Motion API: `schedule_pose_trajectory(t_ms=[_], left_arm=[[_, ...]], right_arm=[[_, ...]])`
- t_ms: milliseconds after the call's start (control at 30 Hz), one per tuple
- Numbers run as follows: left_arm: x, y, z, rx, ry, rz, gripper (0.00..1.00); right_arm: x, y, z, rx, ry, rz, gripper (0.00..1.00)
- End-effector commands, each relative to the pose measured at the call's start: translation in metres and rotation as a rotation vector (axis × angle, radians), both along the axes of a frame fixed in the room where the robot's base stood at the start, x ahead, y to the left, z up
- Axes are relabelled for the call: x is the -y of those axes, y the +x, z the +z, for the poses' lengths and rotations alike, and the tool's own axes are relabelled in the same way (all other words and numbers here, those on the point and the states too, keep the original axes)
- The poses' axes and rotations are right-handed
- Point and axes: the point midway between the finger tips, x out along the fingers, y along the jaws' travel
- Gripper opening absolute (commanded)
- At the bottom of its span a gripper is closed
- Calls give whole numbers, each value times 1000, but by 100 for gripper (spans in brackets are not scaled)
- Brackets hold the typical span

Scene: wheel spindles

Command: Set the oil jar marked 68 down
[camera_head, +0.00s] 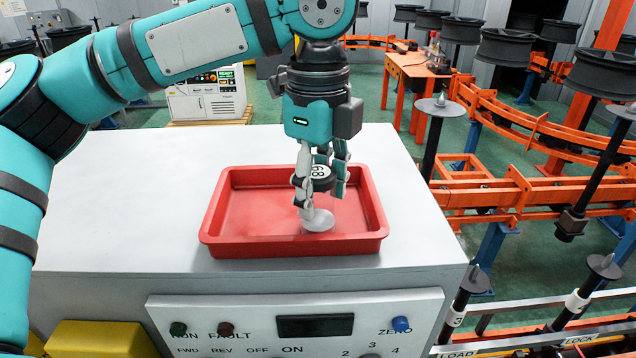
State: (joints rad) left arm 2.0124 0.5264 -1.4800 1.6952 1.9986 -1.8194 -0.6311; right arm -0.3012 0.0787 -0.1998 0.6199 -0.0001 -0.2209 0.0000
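The oil jar (319,220) has a black lid marked 68 (320,172) and a pale, clear-looking body. The number reads sideways in the head view. My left gripper (321,192) comes down from above with its fingers on either side of the jar, closed on it. The jar looks roughly upright inside the outline of the red tray (230,245). Its base appears at or just above the tray floor; I cannot tell if they touch. The fingers hide part of the jar. My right gripper is not in view.
The tray stands on a grey-white cabinet top (120,200), clear to the left. A control panel (300,325) with buttons is on the cabinet front. Orange rails (530,195) with spindles stand to the right. A yellow box (98,340) is at the lower left.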

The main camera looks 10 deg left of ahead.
Motion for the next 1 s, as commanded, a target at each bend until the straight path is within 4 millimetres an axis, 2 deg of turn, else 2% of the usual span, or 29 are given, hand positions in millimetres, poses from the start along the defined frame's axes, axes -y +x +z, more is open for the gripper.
schedule_pose_trajectory(t_ms=[33,167,200,433,567,667,833,900,1000], left_arm=[[0,0,0,0,0,0,49],[0,0,0,0,0,1,66],[0,0,0,0,0,1,67],[0,0,1,0,0,1,67],[0,1,8,2,-1,1,67],[1,1,23,3,-3,3,67],[1,0,60,2,-3,0,67],[0,0,80,4,1,3,67],[0,0,98,4,2,1,67]], right_arm=[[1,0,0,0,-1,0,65],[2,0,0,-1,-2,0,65],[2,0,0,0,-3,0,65],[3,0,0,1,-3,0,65],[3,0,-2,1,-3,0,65],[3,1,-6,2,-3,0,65],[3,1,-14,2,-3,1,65],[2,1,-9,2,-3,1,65],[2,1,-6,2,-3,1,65]])
